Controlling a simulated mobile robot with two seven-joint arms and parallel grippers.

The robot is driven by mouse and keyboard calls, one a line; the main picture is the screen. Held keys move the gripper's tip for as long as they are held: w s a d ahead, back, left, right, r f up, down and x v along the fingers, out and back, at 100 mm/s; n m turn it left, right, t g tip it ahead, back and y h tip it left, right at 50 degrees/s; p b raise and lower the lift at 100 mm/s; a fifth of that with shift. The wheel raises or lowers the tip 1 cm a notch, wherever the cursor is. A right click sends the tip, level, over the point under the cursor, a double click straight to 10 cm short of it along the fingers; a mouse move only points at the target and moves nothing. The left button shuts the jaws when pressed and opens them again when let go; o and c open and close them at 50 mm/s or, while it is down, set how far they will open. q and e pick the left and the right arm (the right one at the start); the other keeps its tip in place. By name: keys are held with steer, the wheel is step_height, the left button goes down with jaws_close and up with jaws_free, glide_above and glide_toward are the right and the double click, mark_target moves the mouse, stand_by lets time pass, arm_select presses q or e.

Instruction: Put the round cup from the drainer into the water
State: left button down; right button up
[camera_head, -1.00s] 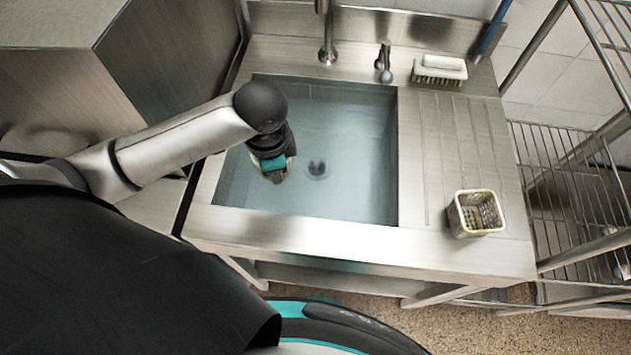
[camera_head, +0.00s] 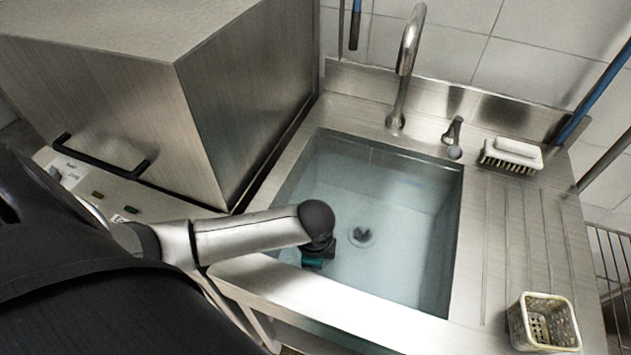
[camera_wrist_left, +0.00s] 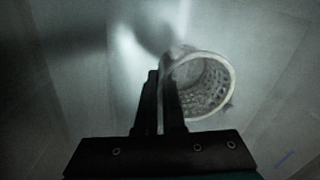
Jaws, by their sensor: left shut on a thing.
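The round cup (camera_wrist_left: 208,82), pale and perforated with a round rim, shows in the left wrist view, tilted with its mouth toward the camera. My left gripper (camera_wrist_left: 160,82) is shut on the cup's wall near its left side. In the head view this gripper (camera_head: 318,258) points down into the left front part of the sink basin. The cup is hidden there behind my wrist. The water (camera_head: 405,205) fills the basin; how deep the cup sits in it I cannot tell. The drainer (camera_head: 497,235) is the ridged steel surface right of the basin. My right gripper is not in view.
A square perforated basket (camera_head: 545,322) stands on the drainer's front right part. A brush (camera_head: 511,155) lies at the back, near a small spout (camera_head: 453,137) and a tall faucet (camera_head: 405,70). A large steel machine (camera_head: 225,100) stands left of the sink.

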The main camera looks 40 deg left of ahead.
arm_select(q)
step_height(320, 180, down, 5)
steer(key=shift+r+b, duration=0.15)
steer(key=shift+b, duration=0.8)
steer(key=c, duration=1.1)
jaws_free()
steer(key=shift+o, duration=0.4)
